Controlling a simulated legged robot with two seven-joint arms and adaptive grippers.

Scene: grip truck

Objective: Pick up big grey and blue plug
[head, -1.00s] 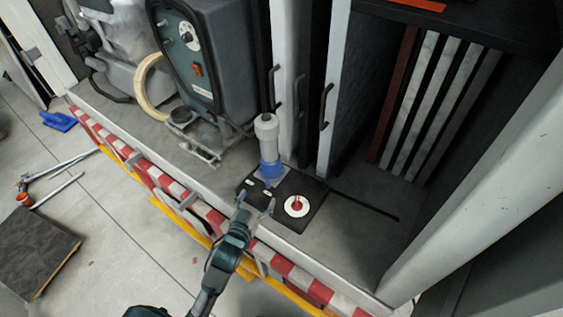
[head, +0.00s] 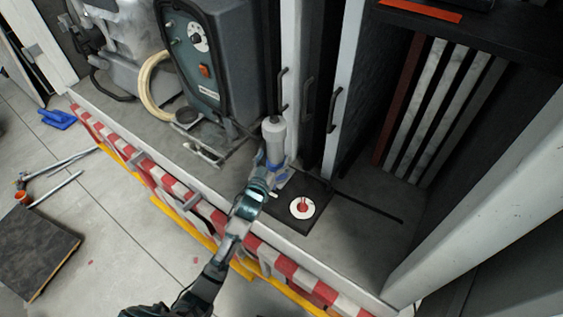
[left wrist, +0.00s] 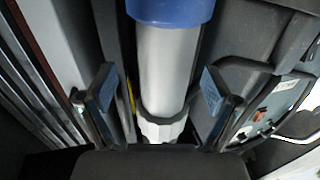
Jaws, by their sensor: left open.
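The big grey and blue plug (head: 274,139) stands upright on a black base plate (head: 319,216) on the truck bed. Its upper body is grey and its lower part is blue. My left gripper (head: 269,165) is at the plug's near side and partly covers the blue part. In the left wrist view the plug's grey body (left wrist: 166,68) runs between the two open fingers (left wrist: 158,92), with a gap on each side. My right gripper is not in view.
A white disc with a red centre (head: 302,207) lies on the plate beside the plug. A dark machine (head: 213,60) stands behind left. White panels with handles (head: 343,90) stand close behind. A red and white striped edge (head: 180,198) borders the bed.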

